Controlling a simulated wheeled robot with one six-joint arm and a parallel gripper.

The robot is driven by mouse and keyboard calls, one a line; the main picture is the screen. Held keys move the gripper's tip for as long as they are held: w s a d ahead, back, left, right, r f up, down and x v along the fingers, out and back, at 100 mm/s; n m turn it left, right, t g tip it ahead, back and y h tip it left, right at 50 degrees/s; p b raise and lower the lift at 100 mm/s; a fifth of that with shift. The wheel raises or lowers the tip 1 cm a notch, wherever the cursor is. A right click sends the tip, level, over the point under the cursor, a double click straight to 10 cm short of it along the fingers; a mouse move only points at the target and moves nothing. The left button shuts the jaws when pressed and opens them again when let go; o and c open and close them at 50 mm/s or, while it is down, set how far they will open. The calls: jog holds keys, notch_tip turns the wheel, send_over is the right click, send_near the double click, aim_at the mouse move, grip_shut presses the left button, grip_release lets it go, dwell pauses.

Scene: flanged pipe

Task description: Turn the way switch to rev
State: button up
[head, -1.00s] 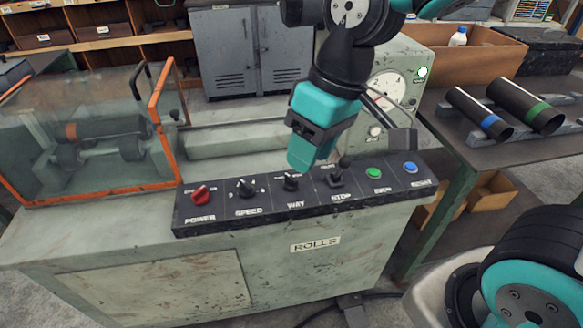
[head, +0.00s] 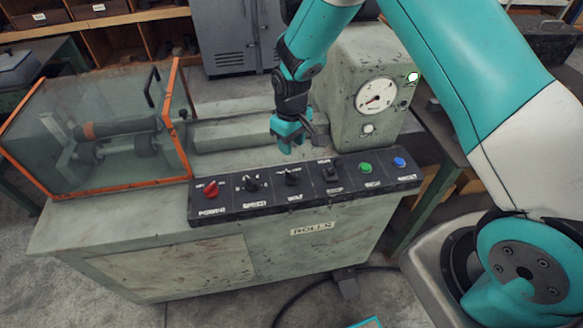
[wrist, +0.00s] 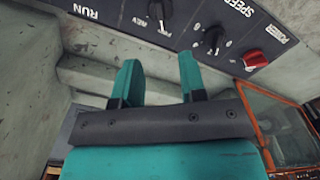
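The way switch (head: 292,177) is a small black knob, third from the left on the dark control panel of the rolls machine. In the wrist view the way switch (wrist: 159,11) is at the top edge, partly cut off, with a REV label to its left.
On the same panel (head: 235,209) are the red power knob (head: 211,189), speed knob (head: 251,183), a black stop-side switch (head: 331,171), a green button (head: 366,168) and a blue button (head: 400,162). A gauge housing (head: 350,85) rises behind right. An orange-framed guard (head: 178,110) stands left.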

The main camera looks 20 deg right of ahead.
aim_at(291, 173)
notch_tip(291, 173, down, 12)
jog(key=p, duration=0.3)
jog(key=shift+r, duration=0.1)
jog(key=shift+c, duration=0.4)
grip_shut()
